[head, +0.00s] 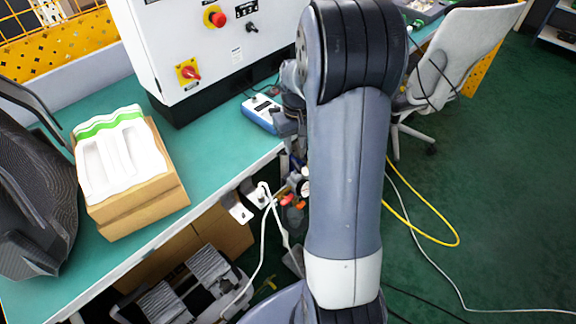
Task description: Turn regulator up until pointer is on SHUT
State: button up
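My arm stands across the middle of the head view, and its wrist end comes out on the left side of the arm, over the bench edge. My gripper (290,122) shows only as a small dark shape there, partly hidden by the arm; I cannot make out its fingers or whether it holds anything. A blue and white device (261,113) lies on the bench just left of it. I cannot make out a regulator, a pointer or a SHUT mark; the arm hides part of this area.
A white control cabinet (200,45) with red knobs on yellow plates stands on the green bench (215,150). A cardboard box (135,205) is at the left. A chair (455,60) stands at the right. Yellow and white cables cross the floor; small coloured parts (295,195) sit below the bench edge.

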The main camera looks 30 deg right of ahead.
aim_at(295, 163)
notch_tip(295, 163, down, 9)
jog(key=shift+r+b, duration=0.1)
jog(key=shift+b, duration=0.2)
jog(key=shift+c, duration=0.3)
grip_shut()
